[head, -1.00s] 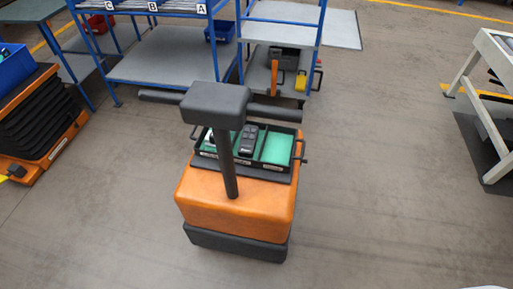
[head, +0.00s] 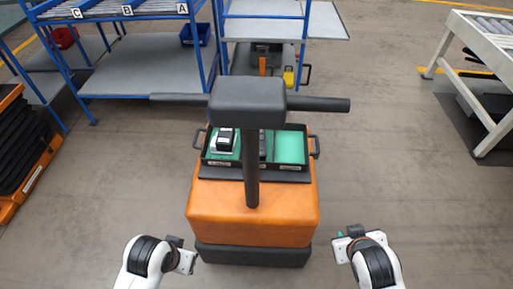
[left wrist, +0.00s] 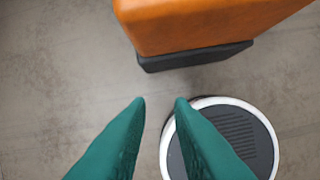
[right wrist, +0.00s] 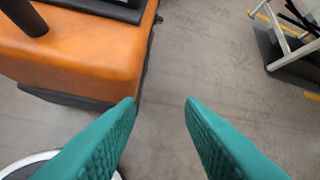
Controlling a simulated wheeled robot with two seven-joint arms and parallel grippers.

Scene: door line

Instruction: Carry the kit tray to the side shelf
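The kit tray (head: 291,148) is a black tray with green-lined compartments and a handle at each side. It rests on an orange cart (head: 225,203). The cart's dark post and crossbar hide the tray's middle. White and black items lie in its left compartment; the right one shows bare green. My left gripper (head: 184,257) is left of the cart, off the tray; its teal fingers are apart and empty in the left wrist view (left wrist: 160,101). My right gripper (head: 350,238) is right of the cart, also empty, its fingers wider apart in the right wrist view (right wrist: 160,101).
A blue-framed rack (head: 140,65) labelled A, B and C stands at the back left. Beside it is a grey shelf (head: 262,28) on blue posts; I cannot tell if it is the side shelf. A roller conveyor (head: 476,62) stands right. The floor (head: 390,150) between is clear.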

